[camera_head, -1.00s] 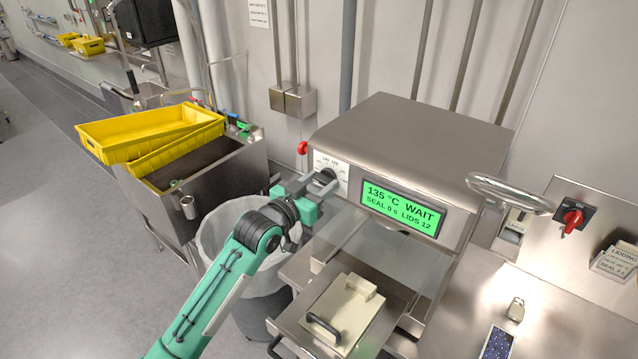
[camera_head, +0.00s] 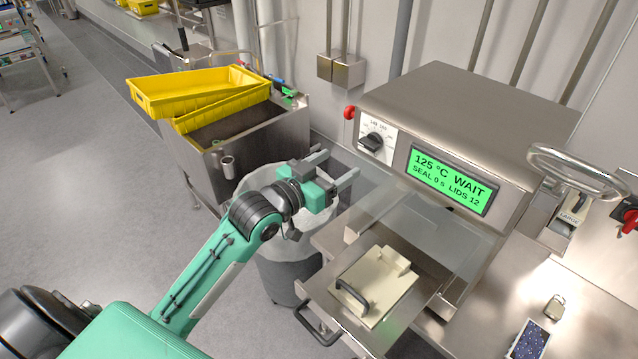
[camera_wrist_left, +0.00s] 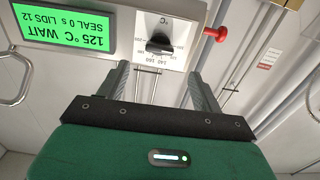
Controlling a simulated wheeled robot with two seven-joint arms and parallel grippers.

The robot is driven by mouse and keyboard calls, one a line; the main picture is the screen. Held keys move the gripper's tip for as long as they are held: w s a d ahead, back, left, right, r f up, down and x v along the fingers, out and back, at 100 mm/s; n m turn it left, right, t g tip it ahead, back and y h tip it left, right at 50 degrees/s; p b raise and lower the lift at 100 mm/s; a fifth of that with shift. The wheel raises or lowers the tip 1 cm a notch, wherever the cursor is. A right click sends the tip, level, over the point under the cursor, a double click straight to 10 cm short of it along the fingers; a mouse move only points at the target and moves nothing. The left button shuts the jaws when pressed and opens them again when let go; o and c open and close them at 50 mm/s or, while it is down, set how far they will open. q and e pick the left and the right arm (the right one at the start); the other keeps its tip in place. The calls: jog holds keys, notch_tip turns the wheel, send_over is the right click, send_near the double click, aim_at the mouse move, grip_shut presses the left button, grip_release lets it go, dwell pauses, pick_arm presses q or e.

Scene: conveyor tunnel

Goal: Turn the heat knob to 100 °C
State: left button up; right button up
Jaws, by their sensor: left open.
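The heat knob (camera_head: 371,141) is a black knob on a white dial plate on the front of the steel sealing machine (camera_head: 460,110). It also shows in the left wrist view (camera_wrist_left: 158,43), upside down, just beyond my fingers. The green display (camera_head: 450,180) reads 125 °C WAIT, SEAL 0 s, LIDS 12. My left gripper (camera_head: 339,164) is open and empty, in front of and below the knob, apart from it. In the left wrist view its two fingers (camera_wrist_left: 158,74) stand either side of the dial's lower part. My right gripper is not in view.
A red button (camera_head: 349,112) sits beside the dial. Below the machine is a drawer with a cream tray (camera_head: 376,285) and black handle. A bin (camera_head: 285,265) stands under my arm. A steel cart with yellow crates (camera_head: 200,92) is at left. A curved steel handle (camera_head: 575,165) is at right.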

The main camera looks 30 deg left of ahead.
pick_arm(q)
jog(key=shift+b+v, duration=0.5)
jog(key=shift+v, duration=1.7)
